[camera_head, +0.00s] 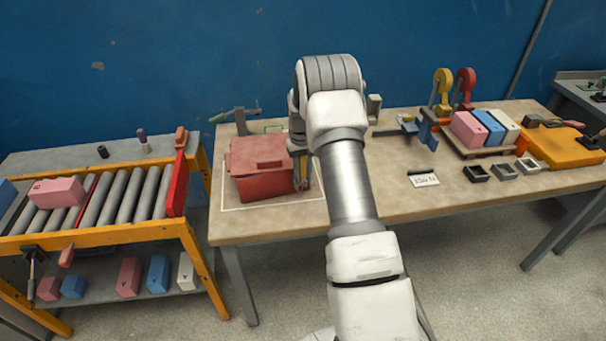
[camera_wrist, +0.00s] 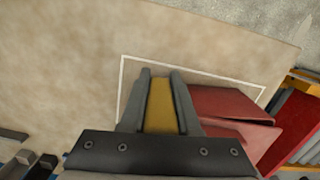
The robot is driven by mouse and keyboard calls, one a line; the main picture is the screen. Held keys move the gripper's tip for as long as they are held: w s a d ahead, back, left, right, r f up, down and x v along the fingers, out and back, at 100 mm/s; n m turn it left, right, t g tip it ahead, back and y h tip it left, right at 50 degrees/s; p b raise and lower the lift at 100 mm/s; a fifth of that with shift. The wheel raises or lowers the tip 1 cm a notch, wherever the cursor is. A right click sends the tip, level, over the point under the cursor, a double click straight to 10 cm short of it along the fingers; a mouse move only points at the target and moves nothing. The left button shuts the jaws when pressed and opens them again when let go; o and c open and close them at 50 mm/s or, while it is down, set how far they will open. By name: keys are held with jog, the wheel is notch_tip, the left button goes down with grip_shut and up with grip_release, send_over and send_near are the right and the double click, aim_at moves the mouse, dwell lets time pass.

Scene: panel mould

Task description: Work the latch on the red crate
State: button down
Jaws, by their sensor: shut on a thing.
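The red crate (camera_head: 265,175) stands with its lid on inside a white outline on the workbench. In the wrist view the crate (camera_wrist: 232,105) is right of my fingers. My gripper (camera_head: 301,172) points down at the crate's right side. In the wrist view my gripper (camera_wrist: 161,76) has a yellow piece (camera_wrist: 160,108) between its two dark fingers, which is the latch by its look and place. My fingers and wrist hide most of it in the head view, so I cannot tell its exact position.
A roller conveyor (camera_head: 110,195) with a pink block (camera_head: 57,191) and a red bar stands left of the workbench (camera_head: 265,227). Right of my arm are a label card (camera_head: 424,180), coloured blocks on a tray and a yellow plate (camera_head: 560,147). The bench front near the card is clear.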

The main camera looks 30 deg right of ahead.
jog(key=c, duration=0.6)
grip_release()
jog(key=shift+c, duration=0.2)
notch_tip(320, 180, up, 17)
jog(key=w, duration=0.1)
jog(key=shift+w+r, duration=0.15)
jog(key=shift+w, duration=0.2)
jog(key=shift+d, duration=0.1)
